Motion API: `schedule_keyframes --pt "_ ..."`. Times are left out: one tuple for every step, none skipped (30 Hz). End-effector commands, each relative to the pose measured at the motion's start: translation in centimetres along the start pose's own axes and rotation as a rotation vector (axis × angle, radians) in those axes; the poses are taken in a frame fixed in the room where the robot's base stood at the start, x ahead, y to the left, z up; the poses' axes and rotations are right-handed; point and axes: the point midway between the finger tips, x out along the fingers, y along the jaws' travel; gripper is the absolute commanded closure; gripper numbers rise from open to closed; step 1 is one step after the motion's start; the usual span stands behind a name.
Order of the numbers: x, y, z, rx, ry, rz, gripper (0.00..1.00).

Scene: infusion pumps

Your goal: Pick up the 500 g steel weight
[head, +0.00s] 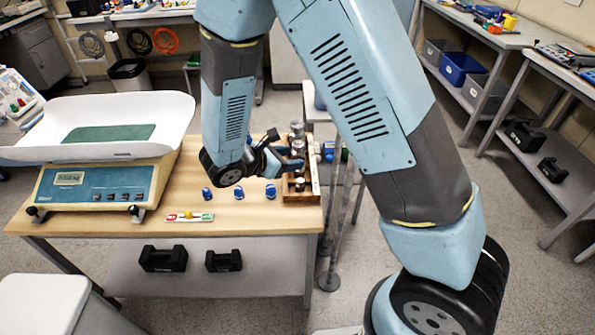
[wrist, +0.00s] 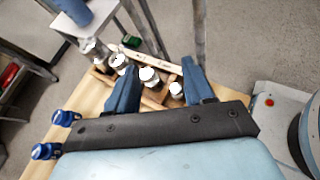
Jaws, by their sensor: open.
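Several shiny steel weights of different sizes stand in a wooden rack (head: 316,180) at the table's right end. A larger steel weight (head: 297,147) and a small one (head: 300,184) show in the head view. The wrist view shows a row of them, with a middle-sized weight (wrist: 149,76) and a smaller weight (wrist: 176,90) in the gap between my fingers. I cannot read which one is 500 g. My gripper (wrist: 160,66) is open and empty, its blue fingers over the rack. In the head view my gripper (head: 279,148) is beside the rack, partly hiding it.
A baby scale (head: 100,187) fills the table's left side. Several blue-topped objects (head: 239,192) stand left of the rack, with a small coloured level (head: 189,217) in front. A metal pole stands close behind the rack's right side.

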Motion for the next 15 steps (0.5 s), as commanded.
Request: schedule_keyframes --pt "-0.3 0.3 -1.7 -0.053 -0.013 0.035 0.48" --pt "-0.5 0.4 -2.5 -0.079 -0.021 0.053 0.48" --pt "-0.7 0.6 -3.6 -0.112 -0.031 0.078 0.48" --pt "-0.8 0.8 -4.2 -0.133 -0.037 0.095 0.48" --pt "-0.9 0.8 -4.8 -0.152 -0.043 0.109 0.48" --pt "-1.1 1.0 -5.5 -0.173 -0.049 0.127 0.48" --pt "-1.2 1.1 -6.0 -0.187 -0.053 0.138 0.48" --pt "-1.3 1.1 -6.4 -0.198 -0.056 0.147 0.48" --pt "-1.3 1.2 -6.7 -0.210 -0.059 0.157 0.48" --pt "-1.4 1.2 -7.0 -0.217 -0.061 0.163 0.48" --pt "-1.3 1.2 -7.2 -0.222 -0.063 0.167 0.48" --pt "-1.1 1.3 -7.3 -0.226 -0.064 0.170 0.48" --pt "-0.9 1.4 -7.3 -0.228 -0.065 0.171 0.48" --pt "-0.6 1.4 -7.3 -0.229 -0.066 0.171 0.48" --pt "-0.1 1.5 -7.3 -0.230 -0.066 0.172 0.48"
